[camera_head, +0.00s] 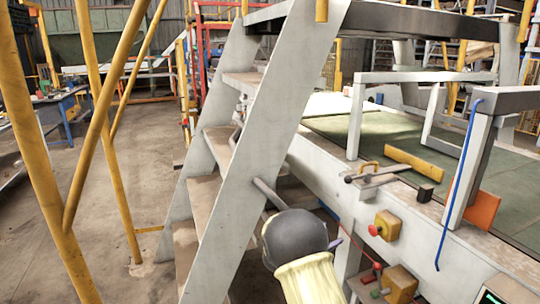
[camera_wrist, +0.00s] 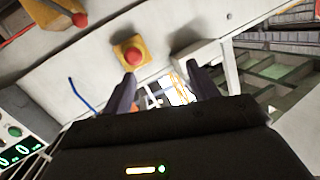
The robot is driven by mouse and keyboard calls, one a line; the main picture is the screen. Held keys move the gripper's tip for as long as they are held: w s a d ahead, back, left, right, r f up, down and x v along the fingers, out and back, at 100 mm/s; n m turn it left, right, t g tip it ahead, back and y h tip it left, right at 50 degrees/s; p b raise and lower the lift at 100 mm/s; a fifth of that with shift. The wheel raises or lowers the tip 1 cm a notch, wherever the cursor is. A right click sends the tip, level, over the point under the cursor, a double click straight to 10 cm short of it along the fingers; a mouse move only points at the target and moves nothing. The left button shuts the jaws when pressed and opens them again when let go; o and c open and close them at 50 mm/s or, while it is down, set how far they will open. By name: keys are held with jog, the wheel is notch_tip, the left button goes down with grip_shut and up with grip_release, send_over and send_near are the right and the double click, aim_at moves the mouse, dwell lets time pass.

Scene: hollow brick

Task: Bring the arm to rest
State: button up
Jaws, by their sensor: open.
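My gripper (camera_wrist: 163,86) shows in the wrist view with its two dark fingers spread apart. Nothing is held between them. Beyond the fingers is a pale panel with a yellow box and red button (camera_wrist: 132,53). In the head view my arm (camera_head: 297,240) rises from the bottom edge, its dark rounded joint in front of the metal stairs and the machine's side.
White metal stairs (camera_head: 245,130) stand close beside my arm. The machine's side carries a red-button box (camera_head: 385,226) and a lower yellow box (camera_head: 400,283). A blue cable (camera_head: 457,185) hangs at the right. Yellow posts (camera_head: 105,150) stand left; concrete floor (camera_head: 140,190) lies between.

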jog(key=s+a+n+g+y, duration=0.1)
jog(key=s+a+n+y, duration=0.2)
jog(key=s+n+y, duration=0.3)
jog(key=s+a+n+y, duration=0.35)
jog(key=s+y, duration=0.25)
jog(key=s, duration=0.3)
jog(key=s+d+f+n+g+y, duration=0.15)
jog(key=s+n+g, duration=0.35)
jog(key=s, duration=1.5)
notch_tip(320, 180, up, 12)
jog(key=w+m+g+p, duration=0.1)
jog(key=p, duration=1.1)
jog(key=shift+d+f, duration=0.25)
jog(key=shift+d, duration=0.1)
jog(key=shift+h, duration=0.25)
jog(key=shift+c, duration=0.2)
